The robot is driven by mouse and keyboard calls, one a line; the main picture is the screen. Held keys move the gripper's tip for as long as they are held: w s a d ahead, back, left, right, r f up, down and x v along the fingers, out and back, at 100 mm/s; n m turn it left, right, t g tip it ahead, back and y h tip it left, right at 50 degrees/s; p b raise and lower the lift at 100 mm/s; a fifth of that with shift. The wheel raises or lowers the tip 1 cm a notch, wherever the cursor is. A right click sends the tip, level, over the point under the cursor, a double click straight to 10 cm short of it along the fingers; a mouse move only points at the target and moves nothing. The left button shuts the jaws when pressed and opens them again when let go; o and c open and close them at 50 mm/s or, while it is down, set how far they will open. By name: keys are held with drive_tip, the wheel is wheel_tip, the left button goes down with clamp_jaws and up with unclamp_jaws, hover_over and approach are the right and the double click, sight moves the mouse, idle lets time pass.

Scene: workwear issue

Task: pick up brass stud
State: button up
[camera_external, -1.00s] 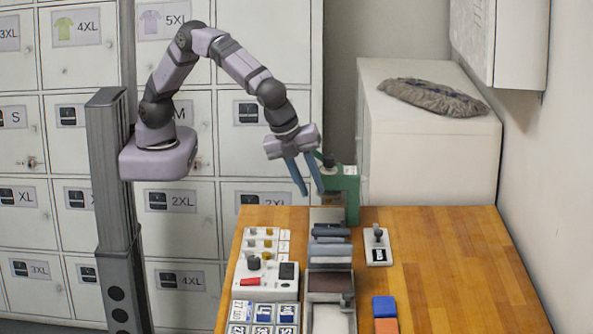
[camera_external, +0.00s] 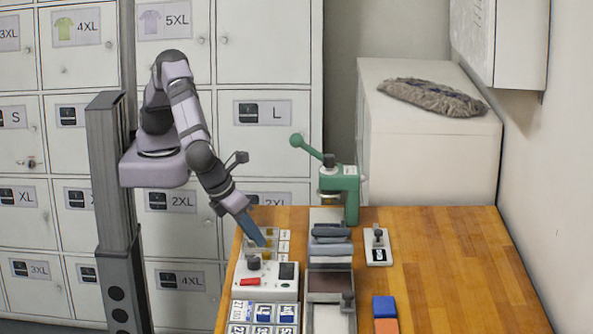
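A small white rack (camera_external: 284,246) of studs sits at the left back of the table. Brass-coloured bits (camera_external: 270,231) show beside my gripper's fingers, too small to make out clearly. My gripper (camera_external: 258,240) points down and to the right over this rack, its blue fingertips among or just above the studs. The fingers overlap from this side, so their gap is hidden, and I cannot tell whether they touch a stud.
Just in front is a white control box (camera_external: 285,291) with a black knob and red switch. A green press (camera_external: 343,190) with a raised handle stands behind. Grey trays (camera_external: 330,258) run alongside; a small dark upright piece (camera_external: 348,300) stands at one. The table's right side (camera_external: 460,270) is clear.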

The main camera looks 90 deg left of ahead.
sight(266, 253)
drive_tip(key=shift+w+a+f+p, duration=0.2)
drive_tip(key=shift+a+f+p, duration=0.05)
drive_tip(key=shift+f+p, duration=0.25)
drive_tip(key=shift+p+x, duration=0.8)
drive_tip(key=shift+x, duration=1.2)
drive_tip(key=shift+s, duration=0.1)
clamp_jaws()
